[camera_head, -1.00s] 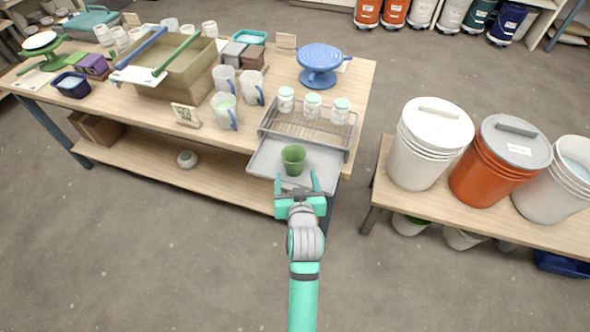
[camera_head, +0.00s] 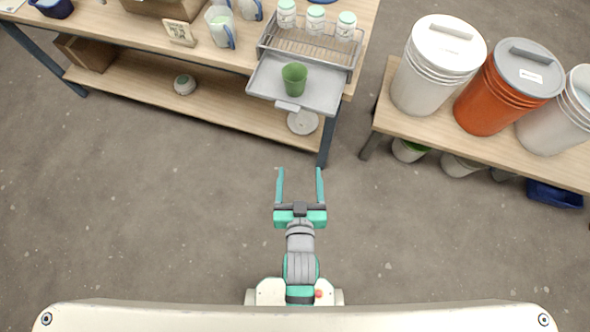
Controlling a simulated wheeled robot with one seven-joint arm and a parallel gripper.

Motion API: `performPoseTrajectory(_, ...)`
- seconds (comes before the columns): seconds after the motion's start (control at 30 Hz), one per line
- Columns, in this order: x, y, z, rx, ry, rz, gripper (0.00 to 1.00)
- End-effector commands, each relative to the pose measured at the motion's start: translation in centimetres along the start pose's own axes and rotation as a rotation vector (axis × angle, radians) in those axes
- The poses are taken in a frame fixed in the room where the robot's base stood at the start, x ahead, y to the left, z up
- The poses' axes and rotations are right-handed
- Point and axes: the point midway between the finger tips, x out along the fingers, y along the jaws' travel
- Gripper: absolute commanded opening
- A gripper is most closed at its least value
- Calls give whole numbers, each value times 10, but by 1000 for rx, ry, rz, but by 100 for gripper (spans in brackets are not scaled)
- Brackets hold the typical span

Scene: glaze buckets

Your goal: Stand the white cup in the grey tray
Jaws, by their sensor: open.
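The grey tray (camera_head: 325,92) sticks out at the front right of the wooden table, with a small handle on its front edge. A green cup (camera_head: 294,77) stands upright in it. I see no plain white cup for certain; two pale mugs with blue handles, one nearer (camera_head: 219,26) and one behind it (camera_head: 250,9), stand on the table left of the tray. The farther one is cut by the top edge. My gripper (camera_head: 299,170) is open and empty over the floor, in front of the tray and apart from it.
A wire rack (camera_head: 309,48) with several lidded jars stands behind the tray. A small card (camera_head: 180,32) stands on the table. The lower shelf (camera_head: 200,88) holds round items. A bench at right carries white (camera_head: 435,70) and orange (camera_head: 500,95) buckets. The floor around my gripper is clear.

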Motion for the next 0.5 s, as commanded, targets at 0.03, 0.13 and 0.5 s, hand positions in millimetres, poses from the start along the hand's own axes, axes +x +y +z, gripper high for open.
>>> performPoseTrajectory(0.03, -18, -1, 9, 0, -3, 3, 70)
performPoseTrajectory(0.13, -50, -2, 16, 0, 11, 6, 70)
performPoseTrajectory(0.5, -155, -10, 16, 5, 61, 5, 70)
